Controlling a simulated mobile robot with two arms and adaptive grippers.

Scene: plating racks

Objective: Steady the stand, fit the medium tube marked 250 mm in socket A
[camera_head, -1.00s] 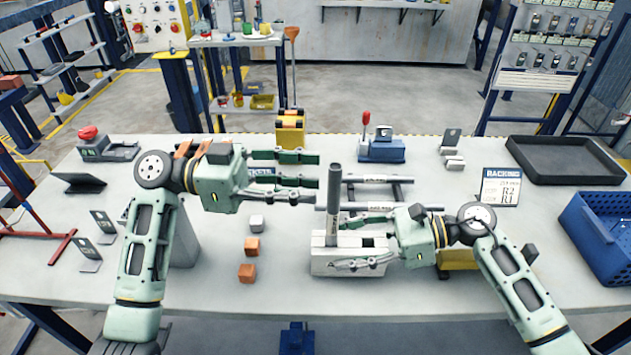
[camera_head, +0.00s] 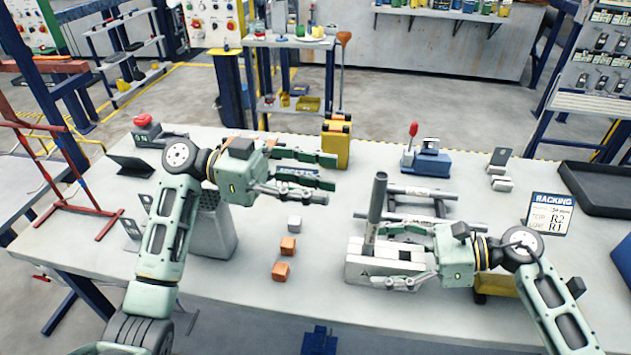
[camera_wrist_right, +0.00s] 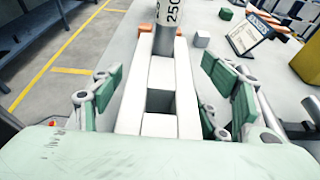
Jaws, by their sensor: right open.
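A grey tube (camera_head: 376,205) stands in the left socket of the white block stand (camera_head: 400,265). In the right wrist view the tube (camera_wrist_right: 170,30) carries a label reading "250" and stands at the stand's far end. A square socket nearer the wrist (camera_wrist_right: 160,101) is empty. My right gripper (camera_head: 373,256) is open, with a finger along each long side of the stand (camera_wrist_right: 157,125); gaps show between fingers and stand. My left gripper (camera_head: 335,172) is open and empty, left of the tube and apart from it.
Other grey tubes (camera_head: 424,192) lie on a rack behind the stand. Orange blocks (camera_head: 288,246) and a pale block (camera_head: 295,225) lie left of it. A blue device with a red lever (camera_head: 428,162) and a racking sign (camera_head: 549,215) stand farther back. The front table is clear.

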